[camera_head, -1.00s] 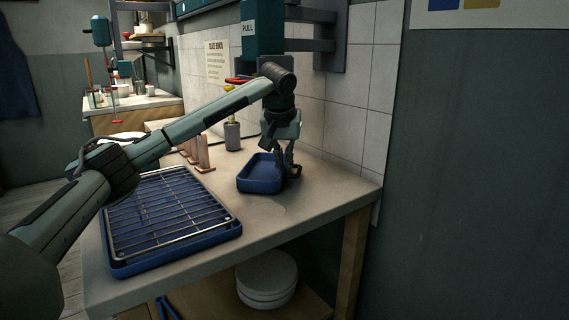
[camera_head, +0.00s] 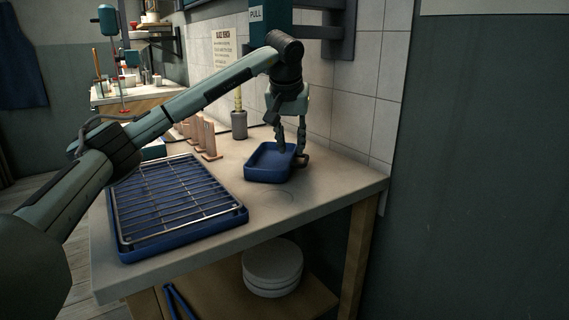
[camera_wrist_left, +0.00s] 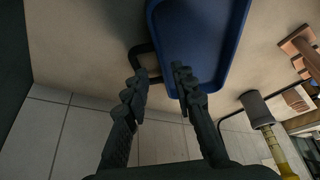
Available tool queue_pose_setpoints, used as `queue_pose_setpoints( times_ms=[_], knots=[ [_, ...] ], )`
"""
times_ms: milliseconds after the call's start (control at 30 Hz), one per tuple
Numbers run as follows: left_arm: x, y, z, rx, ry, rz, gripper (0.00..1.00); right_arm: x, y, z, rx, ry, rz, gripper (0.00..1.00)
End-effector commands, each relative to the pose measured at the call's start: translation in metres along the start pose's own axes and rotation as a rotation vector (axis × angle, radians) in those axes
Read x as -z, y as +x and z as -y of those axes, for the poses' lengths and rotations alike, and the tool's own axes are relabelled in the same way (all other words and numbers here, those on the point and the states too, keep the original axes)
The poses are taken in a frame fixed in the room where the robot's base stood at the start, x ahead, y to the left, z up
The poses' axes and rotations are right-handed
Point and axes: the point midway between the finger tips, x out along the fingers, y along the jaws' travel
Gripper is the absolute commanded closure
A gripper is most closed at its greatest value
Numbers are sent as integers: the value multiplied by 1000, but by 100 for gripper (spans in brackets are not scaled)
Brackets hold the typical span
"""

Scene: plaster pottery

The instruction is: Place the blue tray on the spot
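The blue tray (camera_head: 262,175), a small deep rectangular one, sits flat on the table, near the tiled wall. A dark loop (camera_wrist_left: 138,48) lies beside its edge in the left wrist view. My left gripper (camera_head: 292,146) points down at the tray's right end. Its fingers (camera_wrist_left: 158,76) are apart, one over the tray's edge and the other outside it near the loop. Nothing is clamped between them. A faint round mark (camera_head: 275,198) shows on the table just in front of the tray. My right gripper is not in view.
A larger blue tray with a wire rack (camera_head: 180,198) takes up the table's left part. The tiled wall (camera_head: 345,125) borders the right rear. The front right tabletop (camera_head: 320,192) is clear.

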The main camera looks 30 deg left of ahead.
Motion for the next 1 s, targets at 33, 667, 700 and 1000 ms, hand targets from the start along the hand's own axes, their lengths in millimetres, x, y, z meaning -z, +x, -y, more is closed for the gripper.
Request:
queue_pose_setpoints(
  times_ms=[33,667,700,1000],
  knots=[
    [-17,0,1,4,7,4,74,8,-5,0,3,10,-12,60],
    [-102,-41,-2,5,3,6,74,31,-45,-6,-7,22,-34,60],
    [-102,-41,-2,4,3,6,74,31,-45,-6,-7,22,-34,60],
    [-102,-41,-2,4,3,6,74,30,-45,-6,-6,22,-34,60]
  ],
)
